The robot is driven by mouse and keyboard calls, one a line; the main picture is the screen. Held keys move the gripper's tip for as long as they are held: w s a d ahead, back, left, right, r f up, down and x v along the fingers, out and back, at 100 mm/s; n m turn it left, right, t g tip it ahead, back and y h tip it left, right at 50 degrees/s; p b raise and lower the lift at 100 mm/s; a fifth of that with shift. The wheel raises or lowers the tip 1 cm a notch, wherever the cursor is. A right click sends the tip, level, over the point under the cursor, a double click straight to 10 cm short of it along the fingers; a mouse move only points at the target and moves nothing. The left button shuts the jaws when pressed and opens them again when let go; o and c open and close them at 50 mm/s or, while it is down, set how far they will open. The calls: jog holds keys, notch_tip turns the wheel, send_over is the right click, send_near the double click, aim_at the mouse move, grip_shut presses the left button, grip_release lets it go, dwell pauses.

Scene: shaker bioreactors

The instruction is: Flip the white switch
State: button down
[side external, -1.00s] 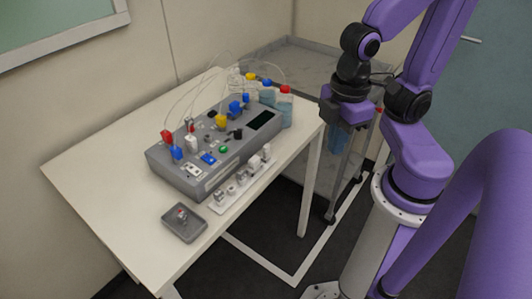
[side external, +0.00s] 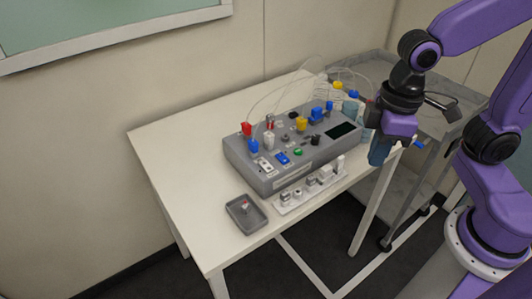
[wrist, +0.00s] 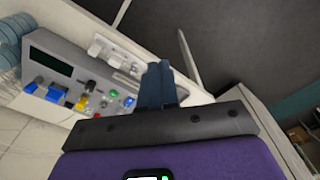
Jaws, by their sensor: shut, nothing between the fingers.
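A grey device box (side external: 290,150) stands on the table, with coloured switches, caps and tubes on its top. A small white rocker-like part (side external: 265,166) sits on its near left top face. Which white part is the task's switch, I cannot tell for sure. A white strip (side external: 312,188) with several white and grey fittings lies along the box's front side. My gripper (side external: 379,160), with blue fingers, is shut and empty to the right of the box, apart from it. In the wrist view, the shut fingers (wrist: 159,68) point past the strip (wrist: 118,55) and the box (wrist: 72,42).
A small grey tray (side external: 238,222) with a small object in it lies at the table's front. Bottles with blue liquid (side external: 352,108) and loose tubes stand at the box's far right end. The table's left part is clear.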

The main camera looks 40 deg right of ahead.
aim_at(264, 163)
jog(key=w+a+r+m, duration=0.1)
jog(key=w+a+m, duration=0.3)
jog(key=w, duration=0.6)
jog(key=w+a+r+m+t, duration=0.1)
jog(key=w+a+m, duration=0.4)
jog(key=w, duration=0.6)
jog(key=shift+a+m, duration=0.3)
jog(key=shift+a, duration=0.2)
jog(key=shift+f, duration=0.1)
jog(key=f, duration=0.4)
jog(key=w+f, duration=0.1)
jog(key=f, duration=0.9)
jog(key=shift+w, duration=0.25)
jog(key=shift+w+f, duration=0.1)
jog(key=shift+f, duration=0.1)
